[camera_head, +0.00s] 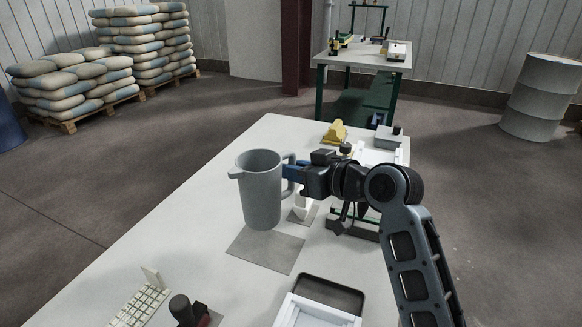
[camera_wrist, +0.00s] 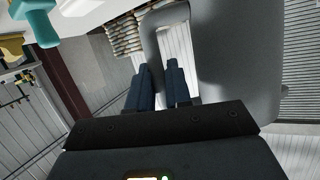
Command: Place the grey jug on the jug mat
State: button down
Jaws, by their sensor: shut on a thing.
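The grey jug (camera_head: 260,190) is upright in the head view, with its spout to the left and its handle to the right. My gripper (camera_head: 290,172) is shut on the jug's handle from the right. In the wrist view the blue fingers of my gripper (camera_wrist: 158,85) close around the handle, and the jug's body (camera_wrist: 235,60) fills the right side. The jug mat, seemingly the flat grey square (camera_head: 265,250), lies on the white table below the jug. The jug's base overlaps the mat's far part in the picture; I cannot tell whether it touches.
The white table (camera_head: 180,225) has free room to the left. A keypad-like white grid (camera_head: 140,306), a dark-handled tool (camera_head: 187,312) and a dark tray (camera_head: 330,292) are near the front. A yellow object (camera_head: 335,133) and a grey box (camera_head: 389,137) stand at the back.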

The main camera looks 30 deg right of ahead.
jog(key=shift+s+f+b, duration=0.1)
jog(key=shift+f+b, duration=2.95)
jog(key=shift+f, duration=0.9)
jog(key=shift+f, duration=0.3)
jog(key=c, duration=1)
grip_release()
jog(key=b+v, duration=0.1)
jog(key=v, duration=0.6)
jog(key=shift+s+d+r, duration=0.15)
jog(key=shift+s, duration=0.2)
